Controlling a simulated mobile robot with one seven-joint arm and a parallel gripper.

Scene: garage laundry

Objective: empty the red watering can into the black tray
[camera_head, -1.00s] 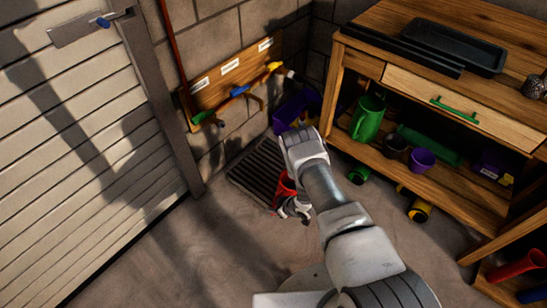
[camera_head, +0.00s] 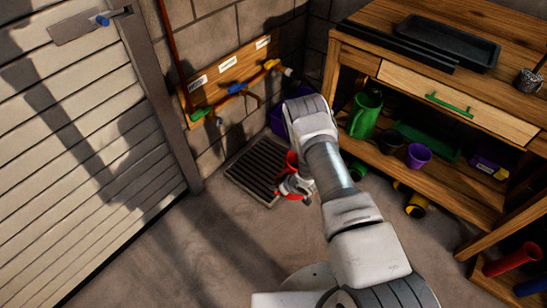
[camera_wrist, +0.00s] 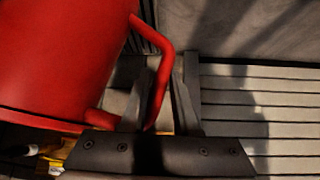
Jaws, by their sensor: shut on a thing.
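My gripper (camera_head: 294,187) is shut on the handle of the red watering can (camera_head: 292,160), mostly hidden behind my arm in the head view. The wrist view shows the can's large red body (camera_wrist: 60,60) at the left, its looped handle passing between the two grey fingers of my gripper (camera_wrist: 165,85). Its spout and contents are not visible. The black tray (camera_head: 487,53) lies on the wooden workbench top at the upper right, well apart from the can.
A floor drain grate (camera_head: 257,171) lies beside the can. A purple container (camera_head: 277,122) stands by the wall. The bench shelf (camera_head: 440,187) holds a green watering can (camera_head: 364,115) and purple cup (camera_head: 418,156). Dark bars (camera_head: 400,47) lie left of the tray. The floor at left is clear.

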